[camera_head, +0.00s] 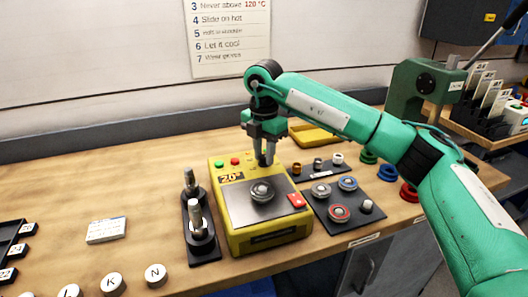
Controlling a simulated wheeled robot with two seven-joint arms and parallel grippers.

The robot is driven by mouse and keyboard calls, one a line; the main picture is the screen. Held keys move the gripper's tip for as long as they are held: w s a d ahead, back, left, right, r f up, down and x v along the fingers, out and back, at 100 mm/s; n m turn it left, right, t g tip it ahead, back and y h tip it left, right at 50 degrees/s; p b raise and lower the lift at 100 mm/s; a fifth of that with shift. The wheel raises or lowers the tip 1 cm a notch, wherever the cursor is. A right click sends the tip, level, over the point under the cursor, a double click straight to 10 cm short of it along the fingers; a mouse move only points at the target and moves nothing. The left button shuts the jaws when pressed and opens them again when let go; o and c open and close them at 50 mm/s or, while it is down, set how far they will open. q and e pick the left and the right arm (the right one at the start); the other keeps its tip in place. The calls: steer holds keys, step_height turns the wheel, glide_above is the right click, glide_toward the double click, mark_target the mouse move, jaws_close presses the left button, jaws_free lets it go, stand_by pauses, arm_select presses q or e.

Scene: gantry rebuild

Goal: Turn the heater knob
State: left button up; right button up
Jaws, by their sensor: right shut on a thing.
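The heater is a yellow box (230,221) on the wooden bench, with a dark metal plate (240,200) on top. A bearing-like metal ring (262,191) lies on the plate. A green button, a red button and a small display sit along its back edge, and a red switch (296,199) is at its right. My right gripper (264,163) points down at the heater's back right corner. Its fingers are shut on the heater knob, which they mostly hide. My left gripper is not in view.
A black stand with upright metal tools (203,247) is close left of the heater. A dark mat (336,224) with several rings lies to its right. A green press (412,95) stands at the back right. The bench left of the stand is mostly free around a white card (107,230).

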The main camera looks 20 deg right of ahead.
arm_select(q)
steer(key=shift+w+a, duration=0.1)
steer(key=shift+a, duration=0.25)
arm_select(e)
steer(key=shift+r, duration=0.1)
steer(key=o, duration=1)
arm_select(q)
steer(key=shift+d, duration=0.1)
